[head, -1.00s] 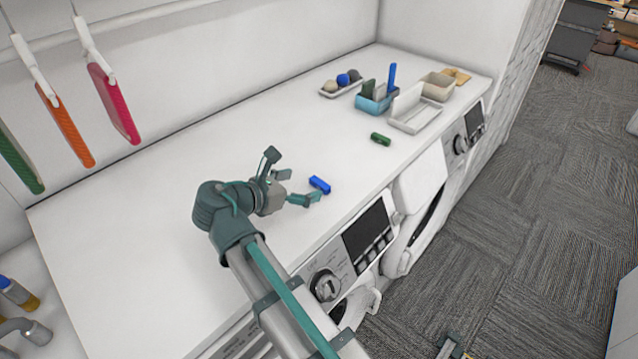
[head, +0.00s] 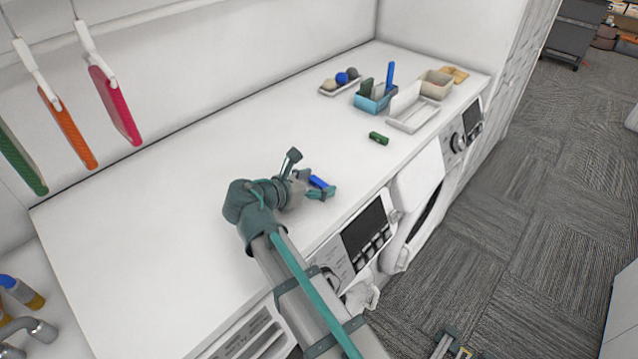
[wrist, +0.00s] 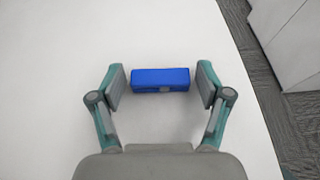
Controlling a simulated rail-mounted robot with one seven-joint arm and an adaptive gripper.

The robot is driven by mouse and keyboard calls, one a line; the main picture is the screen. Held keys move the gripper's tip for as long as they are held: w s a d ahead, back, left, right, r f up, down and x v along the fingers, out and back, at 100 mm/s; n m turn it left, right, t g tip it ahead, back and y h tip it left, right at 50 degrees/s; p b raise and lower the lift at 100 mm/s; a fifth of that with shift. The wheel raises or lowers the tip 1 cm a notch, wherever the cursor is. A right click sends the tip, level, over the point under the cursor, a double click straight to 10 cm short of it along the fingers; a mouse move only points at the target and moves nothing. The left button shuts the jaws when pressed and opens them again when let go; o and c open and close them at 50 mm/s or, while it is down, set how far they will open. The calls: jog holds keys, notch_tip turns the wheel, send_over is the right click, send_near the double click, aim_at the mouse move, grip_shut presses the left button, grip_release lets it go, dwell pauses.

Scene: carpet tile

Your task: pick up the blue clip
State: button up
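The blue clip (wrist: 160,80) is a small blue block with a grey mark on its near side. It lies on the white countertop (head: 150,230). In the wrist view it sits between the two fingertips of my gripper (wrist: 160,87), with a gap on each side. My gripper is open. In the head view my gripper (head: 319,182) is at the blue clip (head: 318,181), which is partly hidden by the fingers.
A green clip (head: 378,138) lies farther back on the counter. Behind it stand a blue holder (head: 372,104), a white tray (head: 412,118), a beige bin (head: 436,84) and a tray of balls (head: 340,86). The counter's front edge is close to the right.

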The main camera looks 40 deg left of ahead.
jog(key=c, duration=0.4)
jog(key=shift+r, duration=0.2)
